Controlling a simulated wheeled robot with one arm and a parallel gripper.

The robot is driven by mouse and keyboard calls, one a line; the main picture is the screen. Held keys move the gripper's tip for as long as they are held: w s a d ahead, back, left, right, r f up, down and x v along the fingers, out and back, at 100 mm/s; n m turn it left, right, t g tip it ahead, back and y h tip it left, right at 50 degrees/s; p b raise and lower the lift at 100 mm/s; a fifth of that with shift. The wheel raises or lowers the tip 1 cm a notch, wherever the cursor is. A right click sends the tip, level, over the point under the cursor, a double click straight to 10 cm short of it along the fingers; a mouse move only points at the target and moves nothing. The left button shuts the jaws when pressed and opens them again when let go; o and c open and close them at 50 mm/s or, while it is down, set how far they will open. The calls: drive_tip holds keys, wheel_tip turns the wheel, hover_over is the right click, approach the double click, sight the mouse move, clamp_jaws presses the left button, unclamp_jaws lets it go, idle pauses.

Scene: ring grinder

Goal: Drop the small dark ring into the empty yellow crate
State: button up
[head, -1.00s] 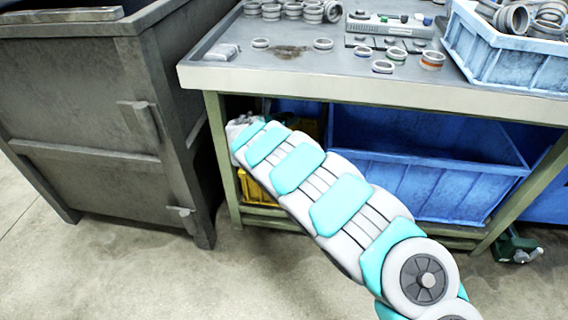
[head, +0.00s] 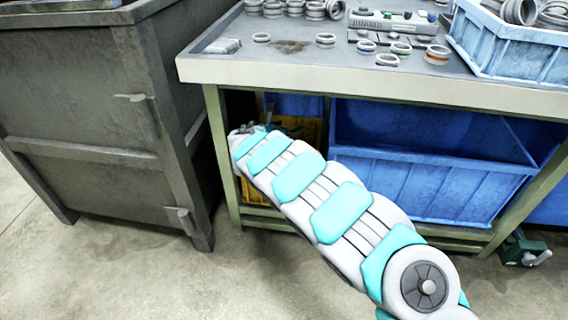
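A yellow crate (head: 256,192) stands on the low shelf under the table, left of the blue bins. My arm covers most of it, and I cannot see whether it is empty. My arm reaches from the lower right to this space under the table's front edge. My gripper's fingers are hidden beyond the arm's far end, so I see neither them nor anything they may hold. Several loose rings lie on the tabletop, among them a grey one (head: 325,40) and an orange-banded one (head: 437,54). I cannot pick out a small dark ring among them.
The metal table (head: 400,83) has its front edge and left leg (head: 222,160) close to my arm. A large blue bin (head: 430,185) fills the shelf to the right. A grey metal container (head: 80,110) stands left. A light blue crate (head: 510,55) of rings sits on the table.

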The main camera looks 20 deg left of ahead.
drive_tip(key=v, duration=0.7)
drive_tip(key=shift+s+p, duration=0.4)
drive_tip(key=shift+r, duration=0.15)
